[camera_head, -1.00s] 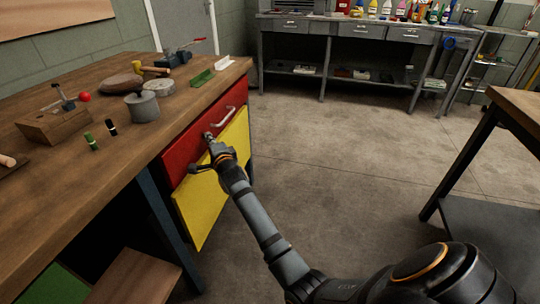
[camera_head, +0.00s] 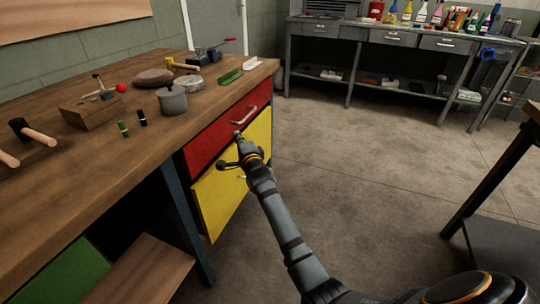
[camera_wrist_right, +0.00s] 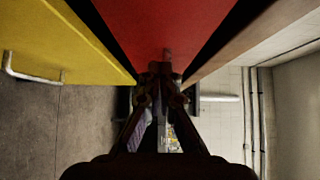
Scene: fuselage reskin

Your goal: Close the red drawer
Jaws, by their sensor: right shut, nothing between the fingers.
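The red drawer (camera_head: 212,142) is under the wooden bench top, with a pale bar handle (camera_head: 244,115) on its front. Its front looks close to the bench edge; I cannot tell if a small gap remains. In the right wrist view the red front (camera_wrist_right: 165,22) fills the top middle. My right gripper (camera_head: 239,136) is shut and empty, its tips at the red front, just below the handle. The wrist view shows its fingertips (camera_wrist_right: 166,68) together against or very near the red surface. My left gripper is not in view.
A yellow front (camera_head: 222,196) is below the red drawer; it also shows in the wrist view (camera_wrist_right: 55,40). The wooden bench top (camera_head: 90,180) holds a grey pot (camera_head: 172,101), hammers and small tools. Open floor (camera_head: 350,160) lies to the right, before a grey workbench (camera_head: 385,42).

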